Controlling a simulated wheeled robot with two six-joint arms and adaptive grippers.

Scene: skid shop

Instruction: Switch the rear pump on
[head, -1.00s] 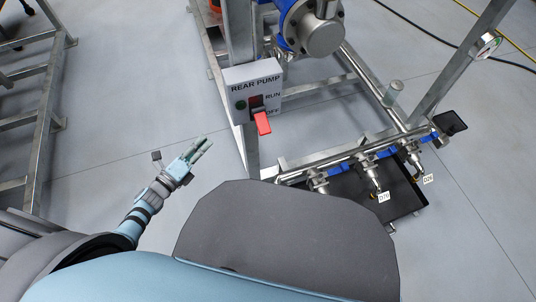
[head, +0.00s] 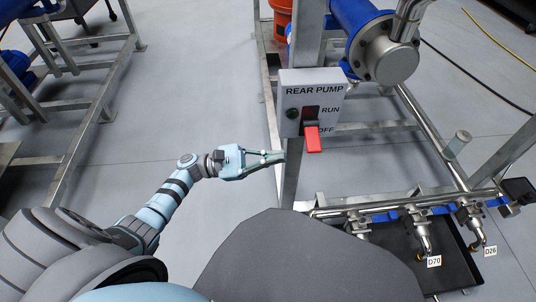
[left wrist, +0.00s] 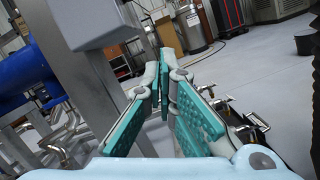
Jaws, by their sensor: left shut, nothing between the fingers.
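The grey switch box (head: 297,92) marked REAR PUMP is fixed to a steel post (head: 290,181). Its red lever (head: 313,139) hangs down at the OFF mark, with RUN above it. A dark green lamp (head: 292,114) is on the left of the box face. My left gripper (head: 280,157) is shut and empty, below and left of the lever, its fingertips close to the post in the picture; contact cannot be told. In the left wrist view the teal finger pads of my left gripper (left wrist: 168,78) lie close together beside the post (left wrist: 88,85). My right gripper is not in view.
A blue pump (head: 358,22) with a steel flange sits at the upper right of the box. Open floor lies left of the post.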

